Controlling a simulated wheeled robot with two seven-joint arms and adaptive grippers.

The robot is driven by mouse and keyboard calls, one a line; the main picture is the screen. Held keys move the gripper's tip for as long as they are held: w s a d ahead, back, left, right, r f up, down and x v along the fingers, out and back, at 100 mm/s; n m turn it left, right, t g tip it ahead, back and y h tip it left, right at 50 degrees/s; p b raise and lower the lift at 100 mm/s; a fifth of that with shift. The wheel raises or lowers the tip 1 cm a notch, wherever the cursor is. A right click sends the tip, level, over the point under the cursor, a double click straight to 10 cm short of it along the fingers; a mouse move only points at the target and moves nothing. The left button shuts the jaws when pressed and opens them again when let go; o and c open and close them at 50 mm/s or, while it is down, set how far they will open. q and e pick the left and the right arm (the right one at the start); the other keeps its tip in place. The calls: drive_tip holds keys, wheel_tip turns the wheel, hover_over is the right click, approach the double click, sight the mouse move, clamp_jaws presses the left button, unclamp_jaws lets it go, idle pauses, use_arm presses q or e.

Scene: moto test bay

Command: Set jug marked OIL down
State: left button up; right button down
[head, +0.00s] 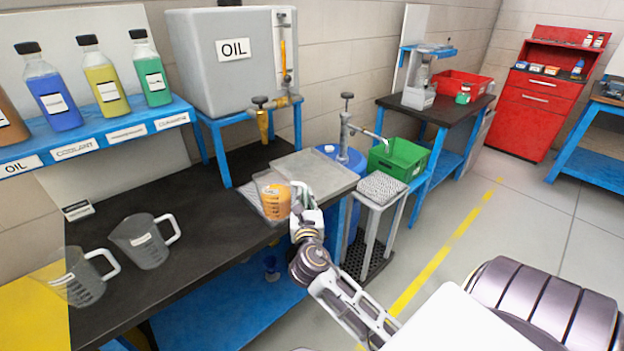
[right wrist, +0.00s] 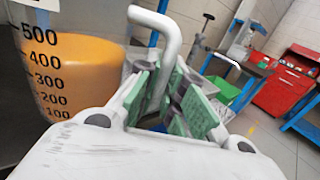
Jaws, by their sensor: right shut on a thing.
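A clear jug (head: 275,200) part filled with orange liquid is at the right end of the dark bench, in front of a grey plate. It looks upright; I cannot tell whether its base touches the surface. In the right wrist view the jug (right wrist: 75,75) shows marks from 100 to 500, and its handle (right wrist: 172,40) runs between the green finger pads. My right gripper (head: 303,198) is shut on that handle, on the jug's right side. No OIL marking is readable on this jug. My left gripper is not in view.
Two empty clear jugs (head: 145,240) (head: 78,276) stand on the bench (head: 205,240) at left. The OIL tank (head: 225,60) with its tap (head: 262,120) stands behind the held jug. A green crate (head: 398,160) is at right. The bench middle is clear.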

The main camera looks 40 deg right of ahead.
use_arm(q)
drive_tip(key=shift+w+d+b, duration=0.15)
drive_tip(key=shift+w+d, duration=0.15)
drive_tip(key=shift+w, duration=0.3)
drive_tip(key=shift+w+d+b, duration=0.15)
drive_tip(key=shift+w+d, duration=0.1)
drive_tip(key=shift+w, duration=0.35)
use_arm(e)
drive_tip(key=w+d+r+m+g+h, duration=0.2)
drive_tip(key=w+d, duration=0.1)
drive_tip(key=d, duration=0.8)
drive_tip(key=w+d+r+m+g+h, duration=0.2)
drive_tip(key=w+d+r, duration=0.1)
drive_tip(key=d, duration=0.8)
drive_tip(key=shift+w+r+h, duration=0.2)
drive_tip(key=shift+r+h, duration=0.15)
drive_tip(key=shift+h, duration=0.05)
drive_tip(key=shift+f, duration=0.15)
